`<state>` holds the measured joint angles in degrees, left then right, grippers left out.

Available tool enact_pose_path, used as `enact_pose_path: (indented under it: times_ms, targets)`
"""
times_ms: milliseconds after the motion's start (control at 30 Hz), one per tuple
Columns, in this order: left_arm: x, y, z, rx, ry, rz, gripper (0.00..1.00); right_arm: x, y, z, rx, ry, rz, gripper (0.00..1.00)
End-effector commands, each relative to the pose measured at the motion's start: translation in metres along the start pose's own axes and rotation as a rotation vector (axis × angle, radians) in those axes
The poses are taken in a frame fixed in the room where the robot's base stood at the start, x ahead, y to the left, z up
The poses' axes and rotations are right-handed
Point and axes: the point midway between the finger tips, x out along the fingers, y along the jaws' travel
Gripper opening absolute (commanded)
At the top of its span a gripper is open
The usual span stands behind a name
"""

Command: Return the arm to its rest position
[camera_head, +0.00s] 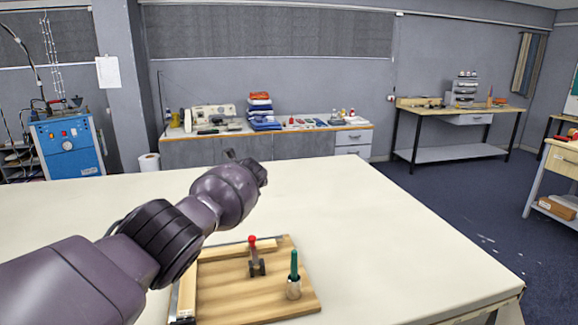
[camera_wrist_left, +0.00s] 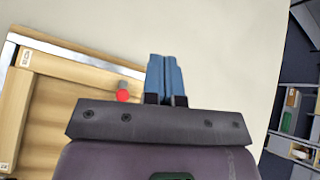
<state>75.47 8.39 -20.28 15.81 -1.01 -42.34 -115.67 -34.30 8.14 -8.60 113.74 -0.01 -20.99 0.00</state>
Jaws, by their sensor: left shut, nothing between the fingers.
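My left arm comes in from the left in the head view and reaches over the table. Its gripper (camera_head: 241,158) points away from me at the far end of the arm, small and partly hidden by the wrist. In the left wrist view the two blue fingers (camera_wrist_left: 165,78) are together with nothing between them, above the bare tabletop beside a wooden board. My right gripper is in neither view.
The cream table (camera_head: 400,240) is mostly clear. A wooden board (camera_head: 225,290) lies under my forearm, bearing a red-handled clamp (camera_head: 253,256) and a green-handled tool (camera_head: 294,268) upright in a holder. Benches stand along the far wall.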

Motion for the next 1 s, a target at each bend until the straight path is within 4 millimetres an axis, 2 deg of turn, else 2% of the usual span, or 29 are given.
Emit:
enact_pose_path:
  times_ms: [167, 300, 400, 500, 633, 733, 867, 1000]
  targets:
    - [-0.024, -0.044, 0.022, -0.328, -0.04, -0.14, 0.0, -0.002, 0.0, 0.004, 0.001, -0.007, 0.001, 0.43]
    - [-0.059, -0.091, 0.047, -0.593, -0.044, -0.306, 0.0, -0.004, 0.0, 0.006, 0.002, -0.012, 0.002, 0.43]
    - [-0.079, -0.114, 0.051, -0.782, -0.01, -0.419, 0.0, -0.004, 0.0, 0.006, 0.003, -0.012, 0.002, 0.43]
    - [-0.093, -0.123, 0.045, -0.976, 0.053, -0.519, 0.0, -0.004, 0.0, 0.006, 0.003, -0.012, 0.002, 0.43]
    - [-0.104, -0.12, 0.024, -1.231, 0.166, -0.625, 0.0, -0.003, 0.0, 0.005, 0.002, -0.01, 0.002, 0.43]
    - [-0.109, -0.106, 0.003, -1.412, 0.26, -0.679, 0.0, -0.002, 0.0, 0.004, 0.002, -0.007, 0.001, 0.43]
    - [-0.113, -0.081, -0.025, -1.612, 0.37, -0.719, 0.0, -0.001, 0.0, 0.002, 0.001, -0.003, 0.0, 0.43]
    - [-0.117, -0.046, -0.056, -1.795, 0.468, -0.738, 0.0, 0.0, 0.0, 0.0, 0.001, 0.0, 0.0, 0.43]
